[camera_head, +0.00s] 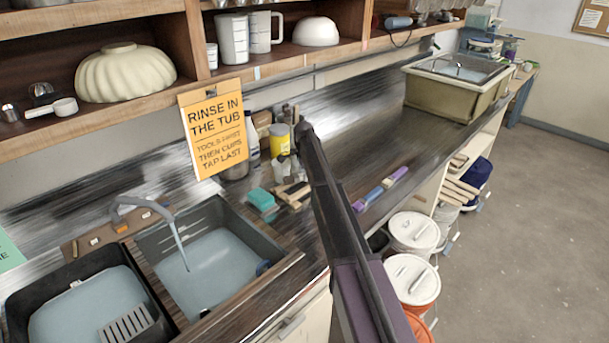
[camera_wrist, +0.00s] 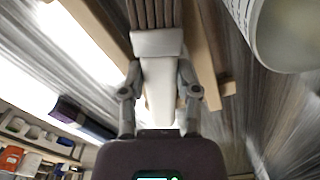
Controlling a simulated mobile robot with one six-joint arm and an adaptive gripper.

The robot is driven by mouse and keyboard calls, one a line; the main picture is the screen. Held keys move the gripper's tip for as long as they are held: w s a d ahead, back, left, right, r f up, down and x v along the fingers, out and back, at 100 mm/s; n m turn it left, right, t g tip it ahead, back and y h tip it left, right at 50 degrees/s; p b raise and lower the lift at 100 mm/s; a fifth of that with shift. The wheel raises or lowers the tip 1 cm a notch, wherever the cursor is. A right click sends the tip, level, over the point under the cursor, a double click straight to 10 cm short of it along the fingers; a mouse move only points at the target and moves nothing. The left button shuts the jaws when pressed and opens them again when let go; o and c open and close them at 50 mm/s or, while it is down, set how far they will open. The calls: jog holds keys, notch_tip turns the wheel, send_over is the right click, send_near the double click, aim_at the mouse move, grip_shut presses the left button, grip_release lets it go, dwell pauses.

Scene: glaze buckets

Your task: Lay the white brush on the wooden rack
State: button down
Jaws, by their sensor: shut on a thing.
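My gripper (camera_wrist: 158,82) is shut on the white brush (camera_wrist: 158,45) in the wrist view. The brush's white body runs between the two fingers, and its brown ribbed end points to the top of the picture. Wooden bars of the rack (camera_wrist: 206,62) show behind and to both sides of the brush. The gap between brush and bars cannot be judged. In the head view the wooden rack (camera_head: 300,204) seems to lie beside the teal sponge, partly hidden by my arm. My gripper and the brush cannot be made out there.
A teal sponge (camera_head: 261,199), a yellow can (camera_head: 279,139) and bottles stand near the rack. The sink (camera_head: 215,268) lies to the left. A pale cylindrical vessel (camera_wrist: 287,35) is close by at the wrist view's upper right.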

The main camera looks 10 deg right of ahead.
jog(key=shift+f+b, duration=0.45)
jog(key=shift+c, duration=1.3)
grip_release()
